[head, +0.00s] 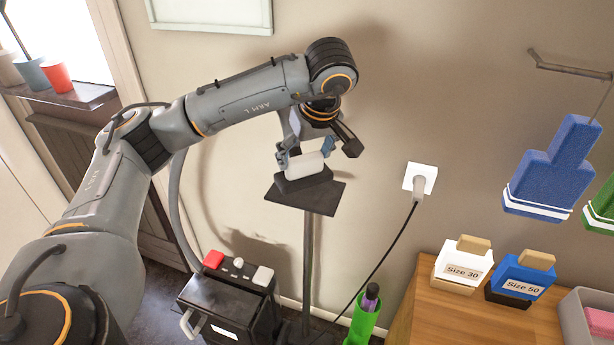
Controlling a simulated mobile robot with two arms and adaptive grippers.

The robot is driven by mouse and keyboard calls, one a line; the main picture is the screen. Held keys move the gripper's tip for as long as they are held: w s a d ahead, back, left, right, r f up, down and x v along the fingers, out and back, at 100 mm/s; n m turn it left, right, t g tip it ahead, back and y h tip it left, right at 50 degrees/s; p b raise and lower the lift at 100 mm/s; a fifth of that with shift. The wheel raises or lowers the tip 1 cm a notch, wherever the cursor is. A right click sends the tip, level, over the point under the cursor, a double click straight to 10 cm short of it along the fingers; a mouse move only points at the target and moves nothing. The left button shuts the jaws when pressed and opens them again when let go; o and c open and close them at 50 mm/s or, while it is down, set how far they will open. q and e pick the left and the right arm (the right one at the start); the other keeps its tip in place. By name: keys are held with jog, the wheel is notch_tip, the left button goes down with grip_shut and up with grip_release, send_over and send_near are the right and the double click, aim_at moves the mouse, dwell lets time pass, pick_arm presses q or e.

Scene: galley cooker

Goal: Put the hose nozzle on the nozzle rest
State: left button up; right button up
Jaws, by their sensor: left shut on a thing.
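My left gripper (305,154) points down and is shut on the hose nozzle (305,164), a pale, blocky piece between its fingers. A dark block lies directly under the pale part; I cannot tell whether it belongs to the nozzle or the rest. The nozzle rest (318,196) is a black, flat plate on a thin dark post, directly below. Whether the nozzle bears on it or hovers just above is unclear. A grey hose (178,205) runs up from behind the black machine and passes behind my left arm, where its upper end is hidden. My right gripper is not in view.
The black machine (232,302) with red and white knobs stands left of the post. A green holder (363,322) stands right of it. A plugged wall socket (420,181) has a hanging cord. A wooden counter (420,320) bears size-labelled blocks (462,264). Blue sponge-like piece (553,170) hangs right.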

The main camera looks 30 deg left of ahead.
pick_arm(q)
jog(key=w+a+f+p, duration=0.1)
jog(key=w+f, duration=0.2)
jog(key=w+a+f+p, duration=0.1)
jog(key=w+a+f, duration=0.1)
jog(key=f, duration=0.1)
jog(key=w+a+f+p, duration=0.1)
jog(key=w+a+f, duration=0.1)
jog(key=w+f, duration=0.1)
jog(key=shift+w+f+p, duration=0.35)
jog(key=shift+f, duration=0.25)
jog(key=shift+a+f, duration=0.1)
jog(key=shift+f, duration=0.55)
jog(key=o, duration=1.6)
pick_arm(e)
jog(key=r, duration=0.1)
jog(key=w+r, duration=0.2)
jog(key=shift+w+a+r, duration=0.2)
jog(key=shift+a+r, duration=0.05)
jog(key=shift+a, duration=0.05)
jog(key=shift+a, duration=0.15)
